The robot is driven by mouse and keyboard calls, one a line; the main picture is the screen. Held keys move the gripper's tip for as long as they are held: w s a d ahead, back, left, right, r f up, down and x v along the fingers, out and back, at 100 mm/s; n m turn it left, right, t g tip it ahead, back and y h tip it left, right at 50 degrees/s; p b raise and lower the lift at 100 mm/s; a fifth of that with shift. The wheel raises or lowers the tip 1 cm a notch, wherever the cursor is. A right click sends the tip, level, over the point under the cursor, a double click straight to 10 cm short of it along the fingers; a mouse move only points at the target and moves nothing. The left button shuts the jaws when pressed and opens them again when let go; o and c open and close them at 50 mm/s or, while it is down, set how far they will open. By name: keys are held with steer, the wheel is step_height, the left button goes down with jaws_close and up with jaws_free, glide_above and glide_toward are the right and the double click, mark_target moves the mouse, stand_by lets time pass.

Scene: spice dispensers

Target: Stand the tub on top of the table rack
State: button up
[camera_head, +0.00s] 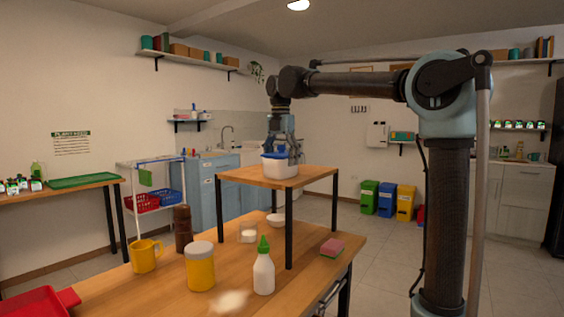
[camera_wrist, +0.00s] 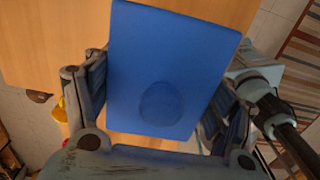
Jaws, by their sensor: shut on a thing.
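The tub (camera_head: 280,170) is white with a blue lid and is upright at the rack's top board. I cannot tell for sure whether its base touches the board. My gripper (camera_head: 281,149) points down from above, its fingers closed on the tub's upper part. In the wrist view the blue lid (camera_wrist: 165,60) fills the space between the two fingers and hides the tub's body. The table rack (camera_head: 310,178) is a small wooden board on black legs, standing on the wooden table (camera_head: 226,271).
A yellow jar (camera_head: 200,271), a brown grinder (camera_head: 183,229) and a yellow mug (camera_head: 145,256) stand left. The rack top around the tub is bare.

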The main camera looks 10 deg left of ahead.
steer(key=o, duration=1.7)
step_height(320, 180, up, 12)
steer(key=shift+r, duration=0.1)
steer(key=s+d+f+m+t, duration=0.1)
steer(key=s+d+f+m, duration=0.2)
steer(key=d+f+m, duration=0.8)
steer(key=s+d+f+m, duration=0.3)
steer(key=d+f+m, duration=0.35)
steer(key=d, duration=0.85)
steer(key=s+d+f+m, duration=0.4)
steer(key=s+d+f, duration=0.1)
steer(key=f, duration=0.5)
steer(key=s+d+f+m, duration=0.4)
steer(key=s+f+m, duration=0.1)
steer(key=f, duration=0.5)
steer(key=s+d+f+m+t, duration=0.1)
steer(key=s+d+f+m, duration=0.3)
steer(key=s+f, duration=0.3)
steer(key=shift+d+f+m, duration=0.1)
steer(key=shift+d+f, duration=0.2)
steer(key=shift+f, duration=0.35)
steer(key=shift+d+f+m, duration=0.15)
steer(key=shift+d+f, duration=0.1)
steer(key=shift+f, duration=0.4)
steer(key=shift+d+f+m, duration=0.1)
steer(key=shift+d+f, duration=0.2)
steer(key=shift+f, duration=0.35)
